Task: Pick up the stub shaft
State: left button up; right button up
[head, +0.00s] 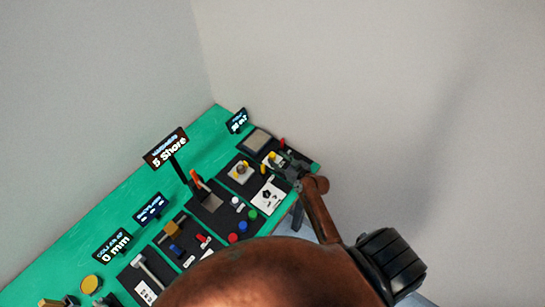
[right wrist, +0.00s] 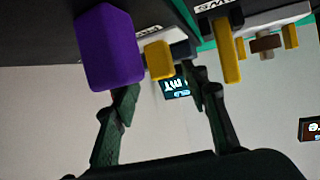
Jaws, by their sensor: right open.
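My right gripper (head: 290,166) is over the far right end of the green table, at the dark mat there. It also shows in the right wrist view (right wrist: 160,82), with its two fingers apart and nothing clearly held between them. A yellow block (right wrist: 158,60) and a dark grey piece (right wrist: 181,49) show beyond the fingertips. A purple block (right wrist: 108,48) is close to the left finger. A brown round part (right wrist: 265,43) stands between yellow posts farther right. I cannot tell which of these is the stub shaft. My left gripper is not in view.
The green table (head: 58,263) carries dark mats with fixtures in a row. A tall sign (head: 166,148) stands behind the mats, with a smaller sign (head: 237,121) at the far end. Red, blue and green round parts (head: 252,215) lie near the front edge. Grey walls rise behind.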

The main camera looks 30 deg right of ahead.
aim_at(274, 157)
jog(key=x, duration=0.5)
jog(key=shift+s+a+f, duration=0.15)
jog(key=shift+a, duration=0.05)
grip_shut()
